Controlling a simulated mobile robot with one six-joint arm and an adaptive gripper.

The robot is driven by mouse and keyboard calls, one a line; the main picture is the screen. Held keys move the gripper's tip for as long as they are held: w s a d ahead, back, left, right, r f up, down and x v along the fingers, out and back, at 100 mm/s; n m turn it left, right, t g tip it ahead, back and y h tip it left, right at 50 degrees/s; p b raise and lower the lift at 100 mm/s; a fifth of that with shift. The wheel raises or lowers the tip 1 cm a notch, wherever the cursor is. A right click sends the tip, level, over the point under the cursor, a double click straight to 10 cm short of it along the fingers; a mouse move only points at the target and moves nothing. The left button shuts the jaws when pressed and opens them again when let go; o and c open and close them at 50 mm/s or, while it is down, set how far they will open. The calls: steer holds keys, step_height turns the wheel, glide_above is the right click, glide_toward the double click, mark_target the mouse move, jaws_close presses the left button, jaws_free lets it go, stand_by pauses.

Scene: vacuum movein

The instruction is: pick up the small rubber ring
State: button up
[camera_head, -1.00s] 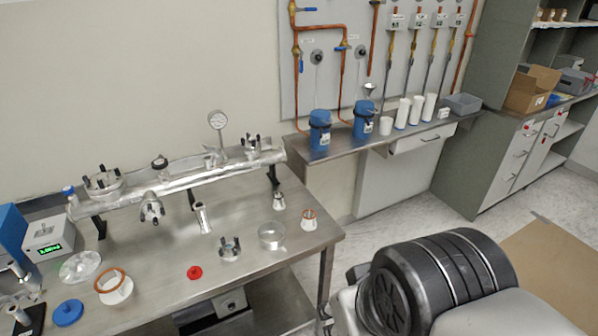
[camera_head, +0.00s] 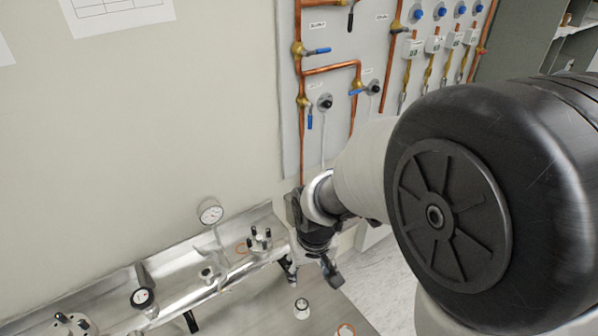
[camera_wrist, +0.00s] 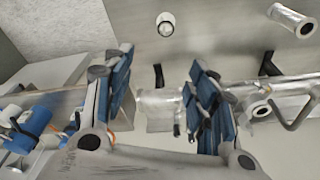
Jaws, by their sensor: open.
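My gripper (camera_head: 314,268) hangs above the bench's right end, left of my large black arm joint, apart from the ring. In the wrist view my gripper (camera_wrist: 163,82) has its two blue-padded fingers wide apart, with nothing held between them. No ring can be made out clearly in that view.
A small upright fitting (camera_head: 302,308) stands on the bench. Copper pipes (camera_head: 303,160) with blue-handled valves line the wall panel behind.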

steer(key=shift+w+a+f+b, duration=0.25)
steer(key=shift+f+b, duration=0.6)
steer(key=shift+f, duration=2.25)
steer(key=shift+w+a+f+b, duration=0.25)
steer(key=shift+f+b, duration=0.55)
steer(key=shift+f, duration=2.25)
steer(key=shift+w+a+f+b, duration=0.25)
steer(key=shift+f+b, duration=0.6)
steer(key=shift+f, duration=2.25)
steer(key=shift+f+b, duration=0.3)
steer(key=shift+d, duration=0.1)
steer(key=c, duration=0.8)
